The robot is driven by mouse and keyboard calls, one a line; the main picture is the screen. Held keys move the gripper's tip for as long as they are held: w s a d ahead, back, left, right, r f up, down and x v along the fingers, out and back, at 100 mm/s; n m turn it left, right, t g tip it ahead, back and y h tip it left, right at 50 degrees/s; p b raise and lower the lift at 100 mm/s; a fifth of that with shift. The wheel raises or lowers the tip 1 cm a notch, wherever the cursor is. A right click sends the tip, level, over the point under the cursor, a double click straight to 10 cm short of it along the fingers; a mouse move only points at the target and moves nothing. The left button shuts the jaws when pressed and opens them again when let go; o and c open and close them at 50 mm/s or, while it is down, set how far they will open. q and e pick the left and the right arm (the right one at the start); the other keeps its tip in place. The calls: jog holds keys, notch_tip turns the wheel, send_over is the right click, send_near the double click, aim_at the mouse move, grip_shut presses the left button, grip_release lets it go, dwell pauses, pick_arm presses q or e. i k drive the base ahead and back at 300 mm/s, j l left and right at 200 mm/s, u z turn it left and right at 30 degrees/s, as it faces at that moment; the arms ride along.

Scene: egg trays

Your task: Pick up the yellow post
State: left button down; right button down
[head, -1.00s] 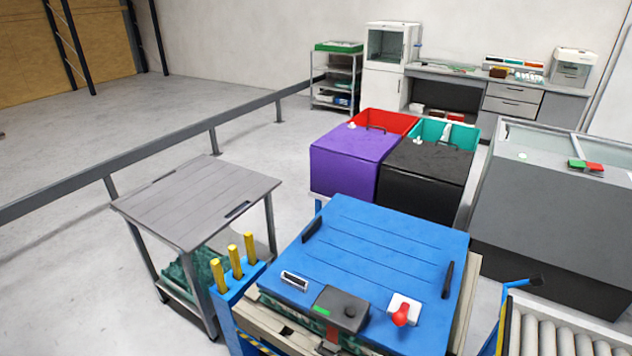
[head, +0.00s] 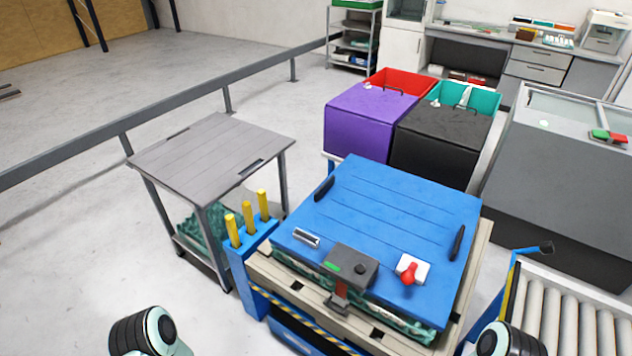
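Three yellow posts stand upright in a row in a narrow blue holder (head: 249,278) on the left side of the blue-lidded station. The nearest yellow post (head: 232,231) is at the left, the middle yellow post (head: 248,217) is behind it, and the farthest yellow post (head: 263,205) is at the right. Parts of my arms show at the bottom edge, one at lower left and one at lower right. Neither gripper is in the picture, and nothing touches the posts.
The blue lid (head: 390,225) has two black handles, a grey box (head: 350,266) and a red knob (head: 408,272). A grey cart (head: 210,150) stands left of the posts. A roller conveyor (head: 570,310) is at lower right. Open floor (head: 70,270) lies at left.

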aim_at(230, 220)
jog(key=j+z, duration=0.2)
jog(key=z, duration=0.25)
jog(key=i+j+z, duration=0.1)
jog(key=z, duration=0.35)
jog(key=j+z, duration=0.3)
jog(key=z, duration=0.15)
jog(key=j+z, duration=0.2)
jog(key=j, duration=0.15)
jog(key=k+j+z, duration=0.15)
jog(key=j, duration=0.15)
jog(key=k+j+z, duration=0.2)
jog(key=j, duration=0.15)
jog(key=k+j, duration=0.1)
jog(key=j, duration=0.25)
jog(key=j+z, duration=0.15)
jog(key=j, duration=0.2)
jog(key=k+j, duration=0.15)
jog(key=j, duration=0.15)
